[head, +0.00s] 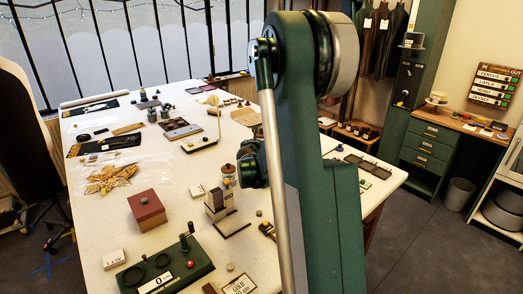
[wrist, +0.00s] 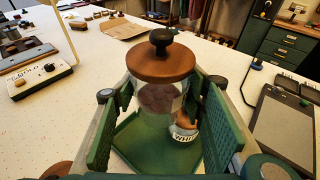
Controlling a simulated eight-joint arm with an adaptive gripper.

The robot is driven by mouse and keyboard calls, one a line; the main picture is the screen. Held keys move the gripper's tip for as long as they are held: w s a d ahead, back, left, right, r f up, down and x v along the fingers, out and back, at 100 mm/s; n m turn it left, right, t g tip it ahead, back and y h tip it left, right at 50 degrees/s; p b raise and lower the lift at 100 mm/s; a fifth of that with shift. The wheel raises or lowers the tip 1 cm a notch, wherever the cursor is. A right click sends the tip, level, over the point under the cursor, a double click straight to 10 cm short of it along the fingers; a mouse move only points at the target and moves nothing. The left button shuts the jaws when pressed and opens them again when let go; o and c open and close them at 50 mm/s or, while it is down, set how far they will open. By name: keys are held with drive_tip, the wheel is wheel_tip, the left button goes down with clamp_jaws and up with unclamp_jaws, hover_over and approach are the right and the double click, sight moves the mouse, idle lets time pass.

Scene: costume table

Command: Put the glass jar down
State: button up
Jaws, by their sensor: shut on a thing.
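The glass jar (wrist: 160,97) has a clear body, a round brown wooden lid and a black knob on top. It stands upright between the two green pads of my gripper (wrist: 158,122) in the wrist view. My gripper is shut on the jar. Something tan with a white label lettered "WHI" shows low behind the right of the jar. In the head view the jar (head: 229,180) is small, beside my dark green gripper (head: 250,165), and partly hidden. I cannot tell whether its base touches the table.
The white table (head: 165,170) is crowded. A grey block on a dark base (head: 219,203) stands close in front of the jar. A red-brown box (head: 147,208) and a green board (head: 165,270) lie nearer. A grey tray (wrist: 285,130) is at right; speckled tabletop at left has bare room.

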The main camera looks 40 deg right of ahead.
drive_tip(key=shift+f, duration=1.9)
drive_tip(key=shift+f+b, duration=0.6)
drive_tip(key=shift+b, duration=0.2)
drive_tip(key=o, duration=1.3)
drive_tip(key=shift+c, duration=0.2)
drive_tip(key=shift+r, duration=0.2)
